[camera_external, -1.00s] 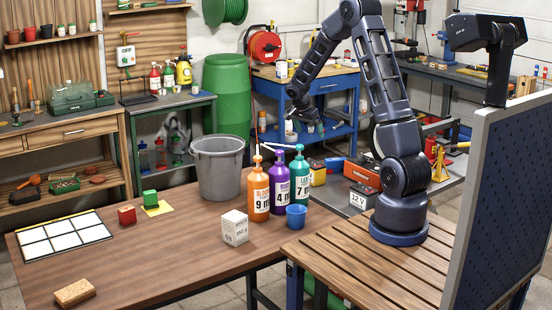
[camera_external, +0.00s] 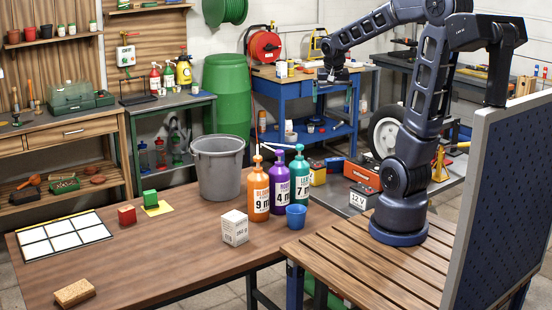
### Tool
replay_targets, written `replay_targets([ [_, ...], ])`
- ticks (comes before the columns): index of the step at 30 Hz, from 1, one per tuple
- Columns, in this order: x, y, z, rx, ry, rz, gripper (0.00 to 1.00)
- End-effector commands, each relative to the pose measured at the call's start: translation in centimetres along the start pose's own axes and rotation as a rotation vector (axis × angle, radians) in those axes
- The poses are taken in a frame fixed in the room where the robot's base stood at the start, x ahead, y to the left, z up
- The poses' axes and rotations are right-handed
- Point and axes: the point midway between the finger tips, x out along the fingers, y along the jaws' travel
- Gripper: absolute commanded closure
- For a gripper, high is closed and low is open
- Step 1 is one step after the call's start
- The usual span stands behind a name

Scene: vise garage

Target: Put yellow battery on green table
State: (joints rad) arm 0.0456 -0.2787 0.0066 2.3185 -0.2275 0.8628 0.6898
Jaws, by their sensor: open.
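A yellow box-shaped thing with a dark top, which looks like the yellow battery (camera_external: 318,178), stands on a low grey surface behind the pump bottles, which hide part of it. A table with a dark top and green frame, which looks like the green table (camera_external: 190,102), stands against the back wall left of the green barrel. My gripper (camera_external: 333,75) points down, empty, in front of the blue workbench in the picture, above and apart from the yellow battery. Its fingers are small here but look open.
A red battery (camera_external: 362,174) and a 12 V battery (camera_external: 361,198) are right of the yellow one. Orange (camera_external: 258,190), purple (camera_external: 279,183) and teal (camera_external: 300,178) bottles stand on the brown table. A grey bucket (camera_external: 218,170) and green barrel (camera_external: 224,92) stand farther left.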

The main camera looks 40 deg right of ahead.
Motion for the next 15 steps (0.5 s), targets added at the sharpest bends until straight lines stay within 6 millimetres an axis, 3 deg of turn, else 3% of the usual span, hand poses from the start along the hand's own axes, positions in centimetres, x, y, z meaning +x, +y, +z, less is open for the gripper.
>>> replay_targets([
  [6, -3.5, 1.9, 4.8, -0.169, 0.021, -0.07, 0.0],
  [15, -6.4, 4.2, 11.5, -0.41, 0.064, -0.166, 0.0],
])
